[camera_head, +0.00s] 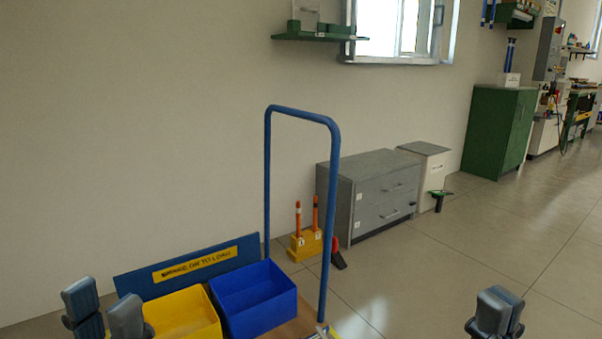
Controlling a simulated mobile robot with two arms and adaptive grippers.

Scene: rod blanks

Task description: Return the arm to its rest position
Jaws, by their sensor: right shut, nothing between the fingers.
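My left gripper (104,304) is at the bottom left, in front of the yellow bin. Its two fingers stand apart, and I see nothing between them. My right gripper (496,306) is at the bottom right over the bare floor. Its fingers are together and hold nothing. Both arms are mostly below the picture's edge, so their links are hidden.
A cart with a blue handle frame (328,220) carries a yellow bin (190,312) and a blue bin (256,298). Behind it, a yellow block (306,246) holds two orange rods. A grey drawer cabinet (370,195) stands by the wall. Floor at right is clear.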

